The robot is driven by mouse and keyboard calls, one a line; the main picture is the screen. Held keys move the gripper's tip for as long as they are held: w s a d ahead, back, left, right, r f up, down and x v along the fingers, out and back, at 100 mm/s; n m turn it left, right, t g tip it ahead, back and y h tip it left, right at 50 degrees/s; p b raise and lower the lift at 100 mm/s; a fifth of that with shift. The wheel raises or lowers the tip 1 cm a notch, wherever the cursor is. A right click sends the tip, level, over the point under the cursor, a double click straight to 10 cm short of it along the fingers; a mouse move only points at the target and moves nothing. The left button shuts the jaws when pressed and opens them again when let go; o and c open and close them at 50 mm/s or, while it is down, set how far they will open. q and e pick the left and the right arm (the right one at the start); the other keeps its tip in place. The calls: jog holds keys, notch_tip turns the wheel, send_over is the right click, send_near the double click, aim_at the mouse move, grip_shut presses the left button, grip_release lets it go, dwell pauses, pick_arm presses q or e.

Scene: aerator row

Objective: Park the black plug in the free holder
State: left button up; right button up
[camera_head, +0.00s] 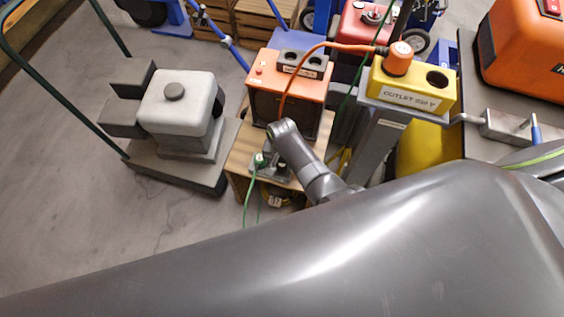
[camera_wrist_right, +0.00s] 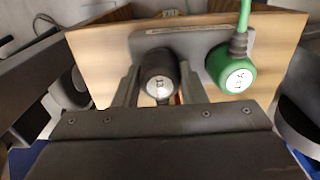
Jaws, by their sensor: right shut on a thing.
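The black plug (camera_wrist_right: 158,75) shows in the right wrist view between the fingers of my right gripper (camera_wrist_right: 159,88), which is shut on it. It is at the grey holder plate (camera_wrist_right: 185,42), beside the green plug (camera_wrist_right: 234,70). I cannot tell whether the black plug is seated in the plate or just in front of it. In the head view my right gripper (camera_head: 272,168) is low over the wooden stand, next to the green plug (camera_head: 260,160); the black plug is not clear there. My left gripper is not in view.
An orange box (camera_head: 288,92) with a two-hole block (camera_head: 302,63) stands behind the gripper. A yellow outlet box (camera_head: 408,93) holds an orange plug (camera_head: 398,60); its other hole is empty. A grey machine (camera_head: 180,105) on a cart is left. A green cable hangs near the gripper.

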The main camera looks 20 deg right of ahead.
jog(key=o, duration=1.1)
pick_arm(q)
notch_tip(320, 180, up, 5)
jog(key=p, duration=0.4)
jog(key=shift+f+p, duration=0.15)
jog(key=shift+p, duration=0.25)
pick_arm(e)
notch_tip(320, 180, up, 17)
jog(key=shift+r, duration=0.15)
